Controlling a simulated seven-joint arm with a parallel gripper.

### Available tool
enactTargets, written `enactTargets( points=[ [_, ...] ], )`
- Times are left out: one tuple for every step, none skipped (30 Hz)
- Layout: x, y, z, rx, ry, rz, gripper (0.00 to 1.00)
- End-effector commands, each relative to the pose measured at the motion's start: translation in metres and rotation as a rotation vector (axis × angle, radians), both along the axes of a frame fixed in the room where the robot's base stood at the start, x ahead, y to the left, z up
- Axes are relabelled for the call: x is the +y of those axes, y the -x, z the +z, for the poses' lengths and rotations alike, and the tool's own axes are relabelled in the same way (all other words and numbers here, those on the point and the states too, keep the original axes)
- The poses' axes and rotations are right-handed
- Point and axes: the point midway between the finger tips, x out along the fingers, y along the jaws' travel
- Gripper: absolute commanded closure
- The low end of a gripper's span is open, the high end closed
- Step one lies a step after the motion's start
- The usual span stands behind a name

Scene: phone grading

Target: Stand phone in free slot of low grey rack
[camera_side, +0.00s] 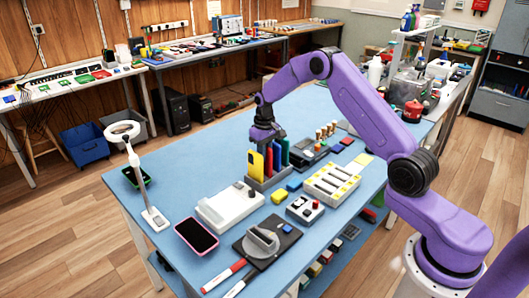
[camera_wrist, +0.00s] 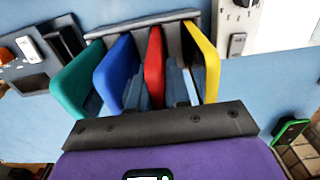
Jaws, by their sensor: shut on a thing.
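The low grey rack (camera_side: 268,182) stands mid-table, and its grey edge shows in the wrist view (camera_wrist: 140,25). It holds a yellow phone (camera_side: 255,165), a red phone (camera_wrist: 154,65), a blue phone (camera_wrist: 117,70) and a green phone (camera_wrist: 78,80), all upright side by side. My gripper (camera_side: 266,141) is low over the rack. It appears shut on the red phone, which stands in line between the blue and yellow ones. The gripper body covers the near ends of the phones, and the slot bottoms are hidden.
A pink-rimmed phone (camera_side: 196,236) lies at the front left, and a green-rimmed phone (camera_side: 136,177) lies by the white lamp (camera_side: 150,213). A white device (camera_side: 230,205), a black mat (camera_side: 262,248) and a cream tray (camera_side: 332,184) surround the rack. Bare blue table lies behind the rack.

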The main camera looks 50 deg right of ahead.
Motion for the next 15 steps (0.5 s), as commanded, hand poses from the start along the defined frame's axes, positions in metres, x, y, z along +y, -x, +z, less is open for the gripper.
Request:
enactTargets(
  points=[
    [0.0,-0.0001,-0.0009,0.0,0.0,0.0,1.0],
    [0.0,-0.0001,-0.0012,0.0,0.0,0.0,1.0],
    [0.0,-0.0002,-0.0014,-0.001,0.0,0.0,1.0],
    [0.0,-0.0002,-0.0014,-0.001,0.0,0.0,1.0],
    [0.0,-0.0002,-0.0013,-0.001,0.0,0.0,1.0],
    [0.0,-0.0002,-0.0013,-0.001,0.0,0.0,1.0],
    [0.0,-0.0002,-0.0013,-0.001,0.0,0.0,1.0],
    [0.0,-0.0003,-0.0012,-0.001,0.0,0.0,1.0],
    [0.0001,-0.0003,-0.0012,-0.001,0.0,0.0,1.0],
    [0.0001,-0.0003,-0.0012,-0.001,0.0,0.0,1.0],
    [0.0001,-0.0003,-0.0012,-0.001,0.0,0.0,1.0],
    [0.0001,-0.0003,-0.0011,-0.001,0.0,0.0,0.73],
    [0.0001,-0.0003,-0.0011,-0.001,0.0,0.0,0.63],
    [0.0001,-0.0003,-0.0011,-0.001,0.0,0.0,0.53],
    [0.0001,-0.0003,-0.0011,-0.001,0.0,0.0,0.53]
  ],
)
